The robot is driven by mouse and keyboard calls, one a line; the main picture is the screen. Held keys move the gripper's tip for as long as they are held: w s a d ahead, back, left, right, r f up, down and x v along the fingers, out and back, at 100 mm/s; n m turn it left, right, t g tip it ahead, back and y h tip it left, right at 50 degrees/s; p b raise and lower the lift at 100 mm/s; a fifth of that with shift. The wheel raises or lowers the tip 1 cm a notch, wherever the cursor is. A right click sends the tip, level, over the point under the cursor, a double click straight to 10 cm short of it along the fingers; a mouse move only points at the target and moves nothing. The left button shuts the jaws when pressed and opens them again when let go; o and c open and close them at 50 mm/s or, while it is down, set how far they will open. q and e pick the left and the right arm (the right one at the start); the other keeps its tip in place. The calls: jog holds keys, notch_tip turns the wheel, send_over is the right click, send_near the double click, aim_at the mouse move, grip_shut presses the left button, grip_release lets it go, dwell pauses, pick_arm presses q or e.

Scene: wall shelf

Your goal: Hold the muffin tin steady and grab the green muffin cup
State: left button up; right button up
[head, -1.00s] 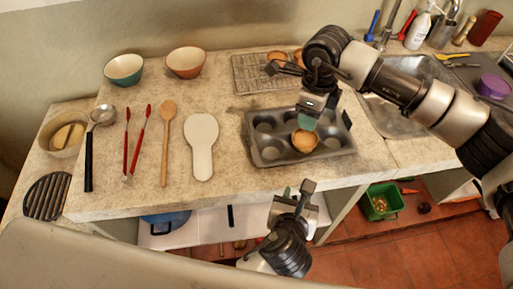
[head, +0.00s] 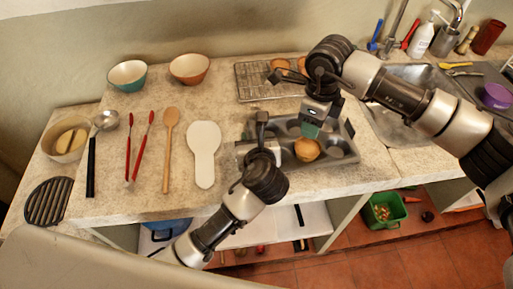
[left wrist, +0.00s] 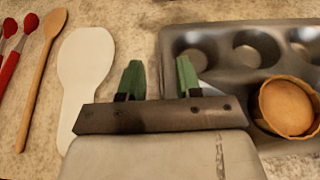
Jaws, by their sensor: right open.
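The grey muffin tin (head: 345,150) lies on the counter, and its left part also shows in the left wrist view (left wrist: 215,88). A golden-brown muffin (head: 307,150) sits in a front cup of it; it also shows in the left wrist view (left wrist: 292,106). My right gripper (head: 311,129) is open, low over the tin just behind the muffin. I cannot tell a green muffin cup from the green fingertips there.
A white spoon rest (head: 204,150), a wooden spoon (head: 168,145) and red tongs (head: 140,148) lie left of the tin. A cooling rack (head: 255,90) with muffins is behind it. The sink (head: 398,110) is to the right. Two bowls stand at the back left.

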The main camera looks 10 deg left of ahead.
pick_arm(q)
jog(key=shift+x, duration=1.25)
jog(key=shift+c, duration=0.5)
grip_shut()
pick_arm(e)
jog(key=shift+o, duration=0.3)
